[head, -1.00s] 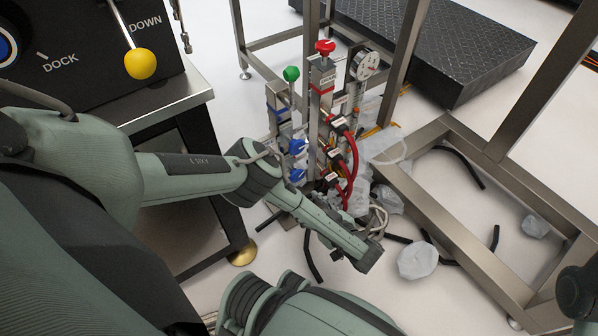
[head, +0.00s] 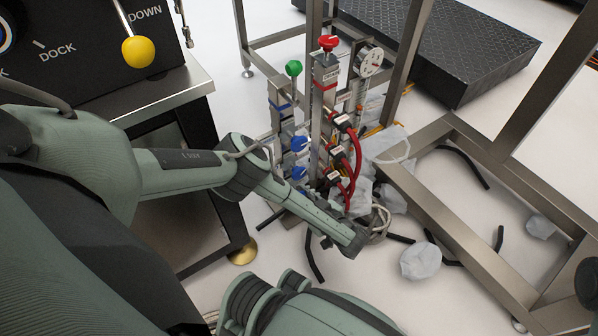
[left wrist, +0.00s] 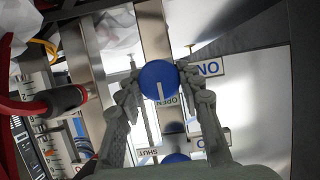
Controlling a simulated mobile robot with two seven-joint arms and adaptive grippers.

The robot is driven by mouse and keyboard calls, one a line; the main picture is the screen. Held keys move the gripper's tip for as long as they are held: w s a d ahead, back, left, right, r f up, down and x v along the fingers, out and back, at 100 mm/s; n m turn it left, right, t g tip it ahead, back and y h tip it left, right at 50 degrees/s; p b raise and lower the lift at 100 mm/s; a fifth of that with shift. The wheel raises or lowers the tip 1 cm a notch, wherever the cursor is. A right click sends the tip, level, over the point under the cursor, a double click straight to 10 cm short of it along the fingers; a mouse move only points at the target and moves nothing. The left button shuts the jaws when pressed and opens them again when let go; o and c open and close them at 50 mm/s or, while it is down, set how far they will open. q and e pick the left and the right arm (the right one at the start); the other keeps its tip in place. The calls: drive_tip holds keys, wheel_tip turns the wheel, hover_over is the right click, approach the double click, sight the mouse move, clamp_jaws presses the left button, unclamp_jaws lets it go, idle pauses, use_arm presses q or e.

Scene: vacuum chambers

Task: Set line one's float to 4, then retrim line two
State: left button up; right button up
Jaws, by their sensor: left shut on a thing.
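In the left wrist view my left gripper (left wrist: 162,98) has its two fingers closed on the sides of a round blue knob (left wrist: 158,76) with a white line. OPEN and SHUT labels show below it. A second blue knob (left wrist: 177,158) is partly seen at the bottom edge. In the head view the valve stand has an upper blue knob (head: 299,143) and a lower blue knob (head: 298,173), a green knob (head: 293,68) and a red knob (head: 327,43). My left fingers are hidden there, so I cannot tell which knob is held. Float readings are too small to read.
Red hoses (head: 353,155) hang right of the valve stand, below a round gauge (head: 369,62). A steel frame (head: 430,205) and crumpled clear wrap (head: 420,261) lie to the right. A black cabinet with a yellow-ball lever (head: 138,52) stands left.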

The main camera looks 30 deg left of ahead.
use_arm(q)
drive_tip(key=shift+c, duration=0.9)
drive_tip(key=shift+m, duration=0.3)
drive_tip(key=shift+w+d+m+g, duration=0.1)
drive_tip(key=shift+m+g, duration=0.4)
drive_tip(key=shift+m, duration=0.1)
drive_tip(key=shift+m+g+y, duration=0.7)
drive_tip(key=shift+m+g, duration=0.2)
drive_tip(key=shift+m, duration=0.6)
drive_tip(key=o, duration=1.2)
